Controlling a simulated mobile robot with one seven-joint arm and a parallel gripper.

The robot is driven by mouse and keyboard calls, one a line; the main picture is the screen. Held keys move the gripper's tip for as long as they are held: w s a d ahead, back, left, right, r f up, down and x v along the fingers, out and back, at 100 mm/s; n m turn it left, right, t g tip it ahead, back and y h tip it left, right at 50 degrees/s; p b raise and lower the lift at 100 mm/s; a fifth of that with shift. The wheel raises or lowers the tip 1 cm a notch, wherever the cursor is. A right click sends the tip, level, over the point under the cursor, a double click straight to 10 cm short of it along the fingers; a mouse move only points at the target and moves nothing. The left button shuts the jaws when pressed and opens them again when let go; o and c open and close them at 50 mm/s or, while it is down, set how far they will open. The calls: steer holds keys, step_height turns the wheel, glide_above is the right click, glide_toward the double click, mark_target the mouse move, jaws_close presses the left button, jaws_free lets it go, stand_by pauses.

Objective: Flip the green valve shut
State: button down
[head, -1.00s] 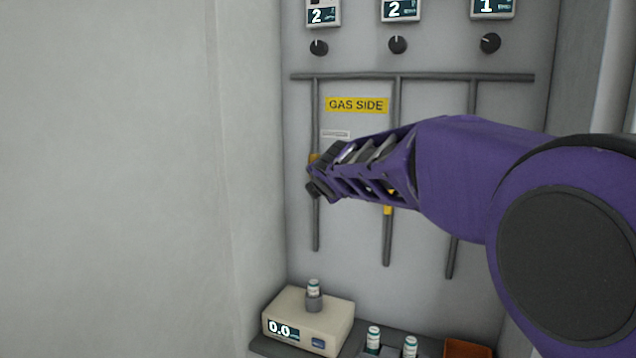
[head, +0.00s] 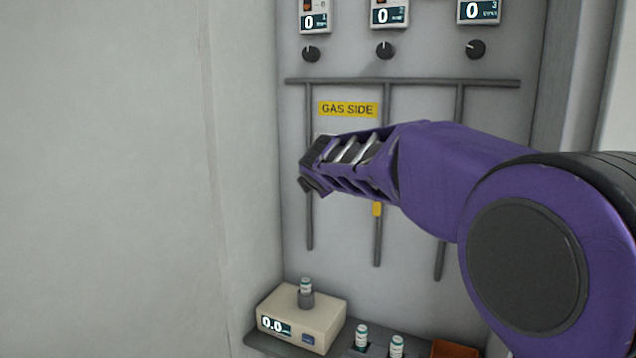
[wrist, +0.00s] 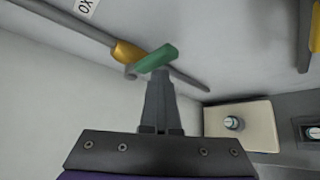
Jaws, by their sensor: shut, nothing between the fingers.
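The green valve handle (wrist: 157,58) shows in the wrist view. It lies at an angle across the dark pipe (wrist: 190,80), beside the yellow valve body (wrist: 126,52). My gripper (wrist: 158,77) is shut and empty, with its tips right at the handle's near side. I cannot tell whether they touch it. In the head view my gripper (head: 311,170) is in front of the leftmost vertical pipe (head: 309,225) and hides the green handle.
A second yellow valve (head: 377,209) sits on the middle pipe, partly behind my arm. Three displays (head: 313,22) above read 0. Below, a shelf holds a beige meter (head: 300,320) and small vials (head: 361,337). A bare wall (head: 110,180) stands at the left.

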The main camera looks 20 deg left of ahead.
steer(key=shift+w+d+r, duration=0.1)
steer(key=shift+r, duration=0.65)
step_height(320, 180, down, 5)
steer(key=b, duration=0.4)
steer(key=s+r, duration=0.5)
steer(key=s, duration=0.3)
steer(key=shift+a+r+p, duration=0.4)
steer(key=shift+a+p, duration=0.05)
